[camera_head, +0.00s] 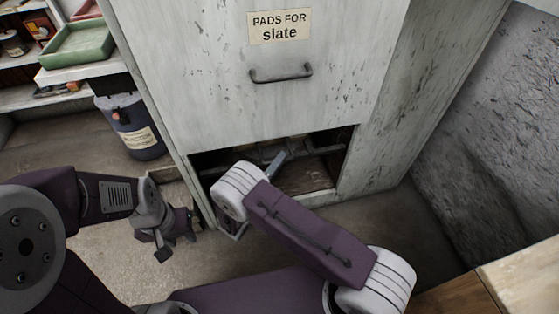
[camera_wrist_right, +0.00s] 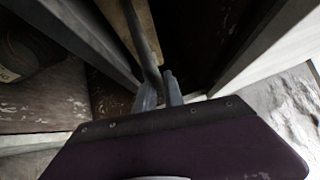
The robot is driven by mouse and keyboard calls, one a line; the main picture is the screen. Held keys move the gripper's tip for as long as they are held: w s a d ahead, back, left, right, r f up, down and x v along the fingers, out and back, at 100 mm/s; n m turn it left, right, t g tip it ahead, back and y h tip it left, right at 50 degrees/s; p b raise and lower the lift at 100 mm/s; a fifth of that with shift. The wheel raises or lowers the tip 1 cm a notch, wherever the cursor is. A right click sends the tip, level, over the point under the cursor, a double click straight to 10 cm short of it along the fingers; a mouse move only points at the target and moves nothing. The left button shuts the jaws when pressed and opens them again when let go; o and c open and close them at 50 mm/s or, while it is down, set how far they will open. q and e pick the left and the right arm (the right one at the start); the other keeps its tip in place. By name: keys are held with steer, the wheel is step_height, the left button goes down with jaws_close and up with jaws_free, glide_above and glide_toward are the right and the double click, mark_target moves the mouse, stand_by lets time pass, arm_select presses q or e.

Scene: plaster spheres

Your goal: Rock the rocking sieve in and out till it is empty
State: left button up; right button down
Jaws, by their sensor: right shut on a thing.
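The rocking sieve seems to be in the dark opening low in the pale cabinet, where a brown wooden surface (camera_head: 305,178) and a thin grey bar (camera_head: 328,150) show; its contents are hidden. My right gripper (camera_head: 278,159) reaches into this opening, mostly behind my own arm. In the right wrist view my right gripper (camera_wrist_right: 158,88) is shut on a grey bar (camera_wrist_right: 143,45), seemingly the sieve's handle. My left gripper (camera_head: 176,246) hangs open and empty over the floor, left of the cabinet.
The cabinet front (camera_head: 250,95) has a pull handle (camera_head: 281,76) and a label (camera_head: 279,27) reading "PADS FOR slate". A dark bin (camera_head: 130,125) stands at left below a green tray (camera_head: 77,45). A rough grey wall (camera_head: 490,135) bounds the right.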

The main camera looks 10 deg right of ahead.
mark_target(286, 140)
steer(key=shift+w, duration=0.1)
steer(key=w+b, duration=0.1)
steer(key=w, duration=0.2)
steer(key=shift+w+a+f, duration=0.1)
steer(key=shift+w+f, duration=0.05)
steer(key=shift+w, duration=0.15)
steer(key=shift+w+r, duration=0.2)
steer(key=shift+w, duration=0.1)
steer(key=c, duration=1.5)
jaws_free()
steer(key=shift+w+f, duration=0.1)
steer(key=shift+o, duration=0.2)
steer(key=p+v, duration=0.4)
steer(key=v, duration=0.5)
